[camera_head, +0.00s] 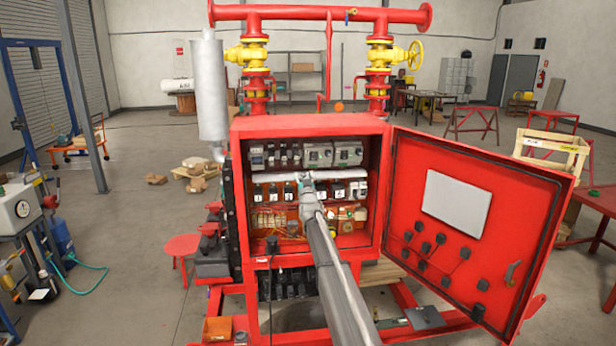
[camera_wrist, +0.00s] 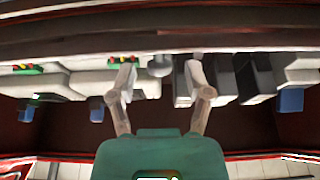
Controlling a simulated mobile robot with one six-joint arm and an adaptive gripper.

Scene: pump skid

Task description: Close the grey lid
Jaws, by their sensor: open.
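I cannot clearly make out which part is the grey lid. The open red cabinet (camera_head: 308,126) holds rows of grey and white electrical modules, with a pale horizontal strip (camera_head: 275,178) between two rows. My arm reaches into the cabinet from the front, and my gripper (camera_head: 305,178) is at the middle of the module rows, small and hard to read there. In the wrist view my gripper (camera_wrist: 158,72) is open, with its two fingers spread in front of the modules. A round grey part (camera_wrist: 160,65) shows between the fingertips. Whether a finger touches anything is unclear.
The red cabinet door (camera_head: 400,190) stands swung open at the right, with a pale panel (camera_head: 456,202) and several black knobs. A grey cylinder (camera_head: 208,90) rises at the left. Red pipework with yellow valves (camera_head: 408,56) stands behind. A dark ledge (camera_wrist: 160,40) crosses above the modules.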

